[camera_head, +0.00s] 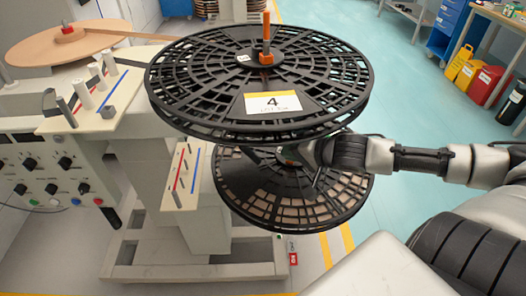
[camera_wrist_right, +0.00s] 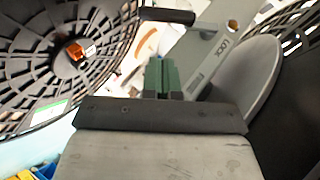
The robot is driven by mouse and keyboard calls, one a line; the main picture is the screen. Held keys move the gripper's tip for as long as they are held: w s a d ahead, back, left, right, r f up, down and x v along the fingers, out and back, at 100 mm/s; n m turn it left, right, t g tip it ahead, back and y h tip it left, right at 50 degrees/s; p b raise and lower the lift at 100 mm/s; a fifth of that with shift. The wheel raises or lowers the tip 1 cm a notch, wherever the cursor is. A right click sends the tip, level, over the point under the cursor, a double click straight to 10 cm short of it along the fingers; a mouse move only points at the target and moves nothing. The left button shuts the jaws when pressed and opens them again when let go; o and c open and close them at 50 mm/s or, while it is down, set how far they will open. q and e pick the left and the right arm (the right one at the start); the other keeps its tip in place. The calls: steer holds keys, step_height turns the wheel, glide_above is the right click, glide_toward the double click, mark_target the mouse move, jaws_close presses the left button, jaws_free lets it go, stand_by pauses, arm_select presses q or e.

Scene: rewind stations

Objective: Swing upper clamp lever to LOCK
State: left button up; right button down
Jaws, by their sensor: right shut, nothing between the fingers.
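My right gripper (camera_head: 290,156) is between the upper and lower reels, partly hidden by the upper one. In the right wrist view the gripper (camera_wrist_right: 163,75) is shut and empty, its greenish fingers together. Just beyond them are a grey plate marked "LOCK" (camera_wrist_right: 208,50) and a black bar-like handle (camera_wrist_right: 168,15). I cannot tell whether the fingers touch either. My left gripper is not in view.
The lower reel (camera_head: 300,200) sits under the upper one. A reel with an orange hub piece (camera_wrist_right: 80,50) fills the left of the wrist view. The control panel (camera_head: 45,170) and machine stand left. Floor at right is open, with bins (camera_head: 485,85) beyond.

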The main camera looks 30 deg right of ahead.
mark_target(250, 154)
steer(key=x, duration=0.9)
steer(key=shift+w+b, duration=0.2)
steer(key=shift+b, duration=0.15)
steer(key=shift+a+f, duration=0.1)
steer(key=shift+f, duration=0.1)
